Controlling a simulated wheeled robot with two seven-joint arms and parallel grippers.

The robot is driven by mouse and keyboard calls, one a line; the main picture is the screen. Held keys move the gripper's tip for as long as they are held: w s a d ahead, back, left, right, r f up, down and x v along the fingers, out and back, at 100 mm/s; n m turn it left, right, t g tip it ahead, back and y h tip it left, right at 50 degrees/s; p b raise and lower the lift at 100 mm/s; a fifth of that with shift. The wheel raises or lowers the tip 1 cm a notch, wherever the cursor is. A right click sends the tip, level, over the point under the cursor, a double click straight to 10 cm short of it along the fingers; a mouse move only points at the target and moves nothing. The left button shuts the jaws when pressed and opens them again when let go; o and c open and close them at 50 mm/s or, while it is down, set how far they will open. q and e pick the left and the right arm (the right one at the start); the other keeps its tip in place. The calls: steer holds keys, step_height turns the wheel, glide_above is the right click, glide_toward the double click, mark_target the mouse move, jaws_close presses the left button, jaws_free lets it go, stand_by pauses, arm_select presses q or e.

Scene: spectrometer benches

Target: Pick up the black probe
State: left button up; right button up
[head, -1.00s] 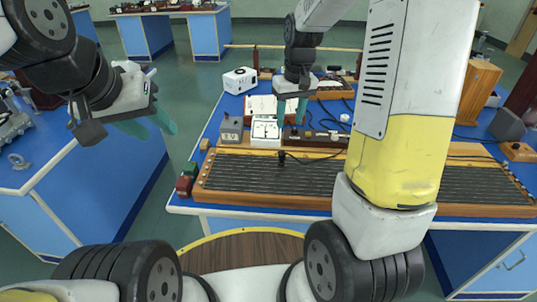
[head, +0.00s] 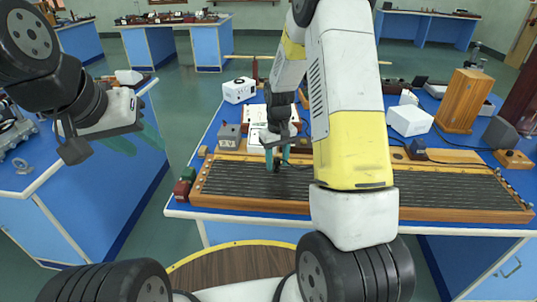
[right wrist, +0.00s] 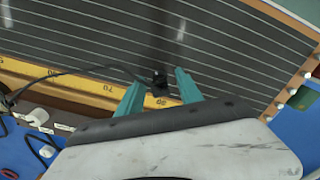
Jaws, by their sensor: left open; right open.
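The black probe (right wrist: 160,79) is on the dark lined board (right wrist: 225,55), near its wooden scale edge, in the right wrist view. A black cable runs left from it. My right gripper (right wrist: 158,88) is open, with its teal fingertips on either side of the probe and not closed on it. In the head view my right gripper (head: 277,158) is low over the left part of the board (head: 235,182). The probe is hard to make out there behind the fingers. My left gripper (head: 136,142) is open and empty, away to the left in front of another bench.
A grey box (head: 230,137) and a white meter stand behind the board. A white box (head: 410,121) and a tall wooden box (head: 465,100) stand to the right. Red (head: 181,190) and green blocks sit at the board's left end. Black cables cross the bench.

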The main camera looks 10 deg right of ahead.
mark_target(277, 161)
jaws_close()
stand_by(0.4)
steer(key=shift+w+r, duration=0.1)
steer(key=shift+r, duration=0.35)
steer(key=r, duration=0.2)
steer(key=shift+s+a+r, duration=0.15)
steer(key=shift+s+r, duration=0.2)
steer(key=shift+r, duration=0.05)
steer(key=s+a+r, duration=0.1)
steer(key=s+a, duration=0.5)
steer(key=s, duration=0.7)
steer(key=w+d+f, duration=0.1)
steer(key=w+d, duration=0.1)
steer(key=w, duration=0.2)
steer(key=w+d+f, duration=0.1)
steer(key=w, duration=0.3)
steer(key=w+d+f, duration=0.1)
steer(key=w+d, duration=0.1)
steer(key=w, duration=0.2)
steer(key=shift+w+d+f, duration=0.1)
steer(key=shift+d+f, duration=0.1)
steer(key=shift+d, duration=0.15)
steer(key=shift+w+d+f, duration=0.15)
steer(key=shift+w+d, duration=0.1)
steer(key=shift+w, duration=0.15)
steer(key=shift+f, duration=0.15)
